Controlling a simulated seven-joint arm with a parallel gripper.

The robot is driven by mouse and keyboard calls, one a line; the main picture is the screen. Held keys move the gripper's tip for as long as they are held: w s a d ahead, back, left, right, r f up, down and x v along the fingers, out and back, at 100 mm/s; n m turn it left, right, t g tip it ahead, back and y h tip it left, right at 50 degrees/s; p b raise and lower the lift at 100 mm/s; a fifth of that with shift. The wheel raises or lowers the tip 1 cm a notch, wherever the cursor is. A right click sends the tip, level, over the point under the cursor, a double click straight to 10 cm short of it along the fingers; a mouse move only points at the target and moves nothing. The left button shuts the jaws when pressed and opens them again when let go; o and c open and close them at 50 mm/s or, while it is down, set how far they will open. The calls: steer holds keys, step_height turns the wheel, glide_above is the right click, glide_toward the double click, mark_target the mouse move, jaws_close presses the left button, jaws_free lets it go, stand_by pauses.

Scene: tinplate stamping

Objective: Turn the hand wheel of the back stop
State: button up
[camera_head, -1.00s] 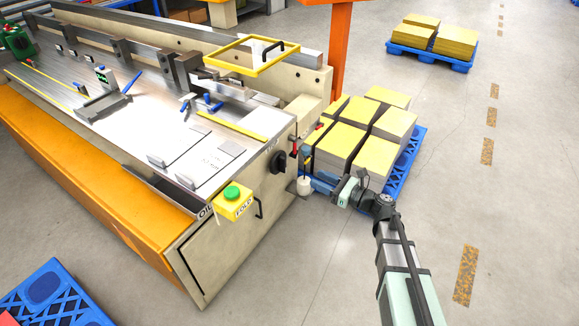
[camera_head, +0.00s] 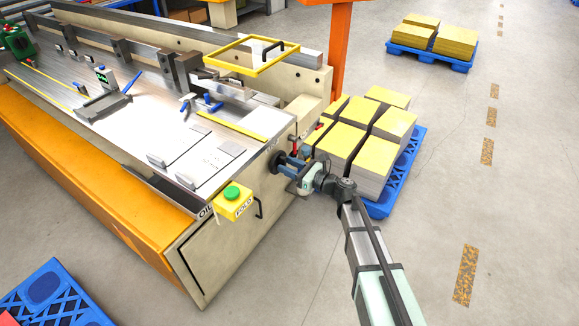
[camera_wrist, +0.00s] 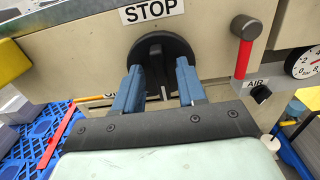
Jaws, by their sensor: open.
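The hand wheel is a black round knob with a raised ridge across its face. It shows under the "STOP" label in the wrist view (camera_wrist: 176,47) and on the end face of the machine in the head view (camera_head: 275,160). My gripper (camera_wrist: 158,66) is open, with its two blue fingers pointing at the wheel. The fingertips overlap the lower part of the wheel in the picture, one on each side of the ridge. I cannot tell whether they touch it. In the head view my gripper (camera_head: 286,164) is right at the wheel and partly covers it.
A red-handled lever (camera_wrist: 243,60), a small black AIR knob (camera_wrist: 262,93) and a round gauge (camera_wrist: 305,63) sit right of the wheel. A yellow box with a green button (camera_head: 232,198) juts out nearby. Yellow-topped stacks (camera_head: 365,175) stand close behind my arm.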

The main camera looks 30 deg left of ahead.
steer(key=shift+c, duration=0.3)
jaws_close()
steer(key=shift+n, duration=0.4)
steer(key=shift+s+f+n, duration=0.1)
steer(key=shift+n, duration=2.7)
steer(key=shift+s+f+n, duration=0.15)
steer(key=shift+n, duration=2.65)
steer(key=shift+s+f+n, duration=0.1)
steer(key=shift+n, duration=2.7)
